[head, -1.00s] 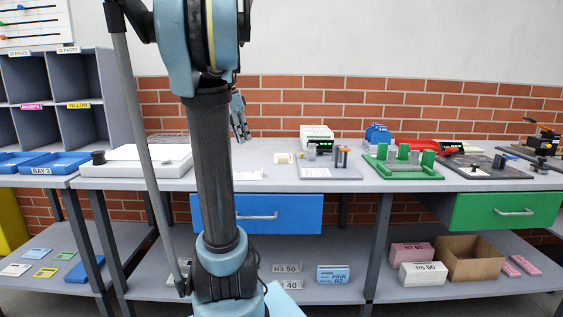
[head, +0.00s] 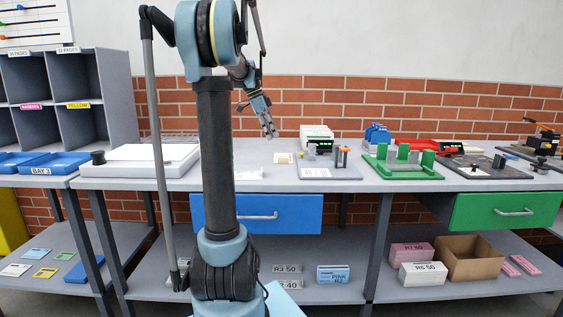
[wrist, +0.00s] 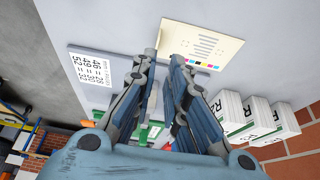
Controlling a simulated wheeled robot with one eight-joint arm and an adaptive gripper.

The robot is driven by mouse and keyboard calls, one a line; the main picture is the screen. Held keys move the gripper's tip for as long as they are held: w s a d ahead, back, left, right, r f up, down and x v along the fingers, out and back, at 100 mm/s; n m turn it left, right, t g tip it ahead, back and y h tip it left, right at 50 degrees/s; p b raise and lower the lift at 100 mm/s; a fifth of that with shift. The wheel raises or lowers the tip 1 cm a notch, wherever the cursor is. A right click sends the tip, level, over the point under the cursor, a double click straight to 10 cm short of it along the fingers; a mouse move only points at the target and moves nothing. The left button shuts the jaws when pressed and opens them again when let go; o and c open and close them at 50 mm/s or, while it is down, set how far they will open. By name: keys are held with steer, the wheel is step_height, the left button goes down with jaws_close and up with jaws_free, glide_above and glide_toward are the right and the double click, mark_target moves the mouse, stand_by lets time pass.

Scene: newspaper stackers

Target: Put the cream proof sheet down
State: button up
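A white number card (wrist: 90,68) lies near the sheet. White stacked packs (head: 317,134) stand behind a grey tray (head: 330,172) with small upright pieces. A green fixture (head: 402,168) sits further right. A white slab (head: 139,160) lies at left. The brick wall (head: 300,103) backs the bench.

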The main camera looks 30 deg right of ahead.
steer(key=x, duration=1)
steer(key=shift+s+a+f, duration=0.15)
steer(key=shift+a+f, duration=0.05)
steer(key=shift+f, duration=0.15)
jaws_close()
step_height(320, 180, up, 10)
stand_by(0.5)
